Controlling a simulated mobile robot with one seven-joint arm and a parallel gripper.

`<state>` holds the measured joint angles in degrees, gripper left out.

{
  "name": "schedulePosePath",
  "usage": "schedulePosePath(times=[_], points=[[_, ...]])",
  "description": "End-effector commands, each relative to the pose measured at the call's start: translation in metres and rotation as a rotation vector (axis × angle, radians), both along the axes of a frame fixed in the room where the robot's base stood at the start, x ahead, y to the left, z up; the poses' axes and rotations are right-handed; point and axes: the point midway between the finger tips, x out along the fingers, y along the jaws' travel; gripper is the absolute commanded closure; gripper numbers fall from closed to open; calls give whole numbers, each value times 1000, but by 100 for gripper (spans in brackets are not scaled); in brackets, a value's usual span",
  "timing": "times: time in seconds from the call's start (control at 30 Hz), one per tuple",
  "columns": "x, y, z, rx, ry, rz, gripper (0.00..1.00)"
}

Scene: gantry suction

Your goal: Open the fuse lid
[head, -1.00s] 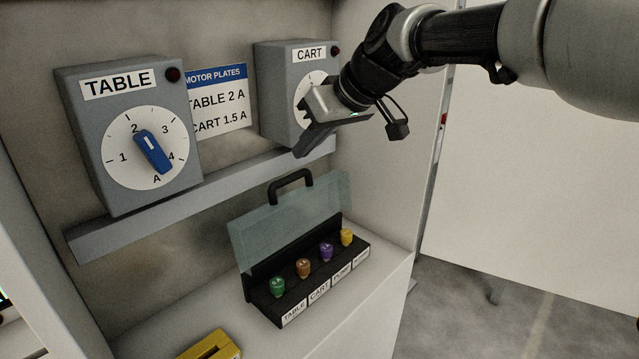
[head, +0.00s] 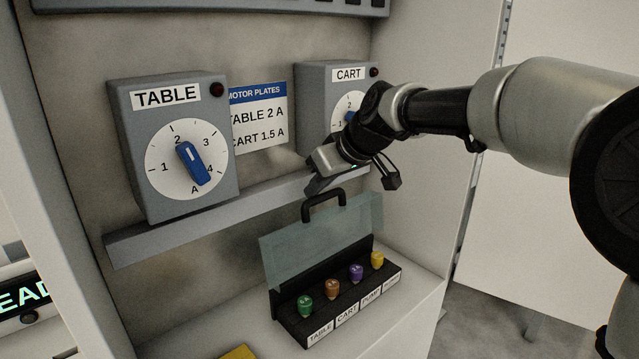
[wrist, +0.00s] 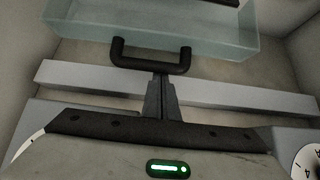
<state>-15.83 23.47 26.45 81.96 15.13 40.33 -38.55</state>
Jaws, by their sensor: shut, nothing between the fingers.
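The fuse lid (head: 318,235) is a clear, bluish panel. It stands raised at the back of the black fuse box (head: 290,318), with its black handle (head: 323,201) on top. The fuses below it are uncovered from the front. My gripper (head: 314,186) is in the air just above the handle in the head view, its fingers together and empty. In the wrist view the closed fingertips (wrist: 162,82) point towards the handle (wrist: 150,62), and the lid (wrist: 150,30) lies beyond. I cannot tell whether the fingertips touch the handle.
Green, brown, purple and yellow fuses (head: 333,287) sit in labelled places. A grey ledge (head: 200,215) runs along the wall behind. The TABLE dial box (head: 175,148) and CART dial box (head: 312,100) hang above. A yellow item (head: 238,352) lies at the front left.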

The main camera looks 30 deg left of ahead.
Motion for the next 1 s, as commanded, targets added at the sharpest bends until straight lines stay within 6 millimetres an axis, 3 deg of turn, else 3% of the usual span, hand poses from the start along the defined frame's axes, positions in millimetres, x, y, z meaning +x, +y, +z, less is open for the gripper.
schedulePosePath(times=[0.37,0.57,0.8,1.0], points=[[0,-6,-6,22,-9,-4,100],[-6,-20,-10,87,-37,-4,100],[-19,-50,-11,108,-48,-4,100],[-25,-61,-8,108,-45,-1,100]])
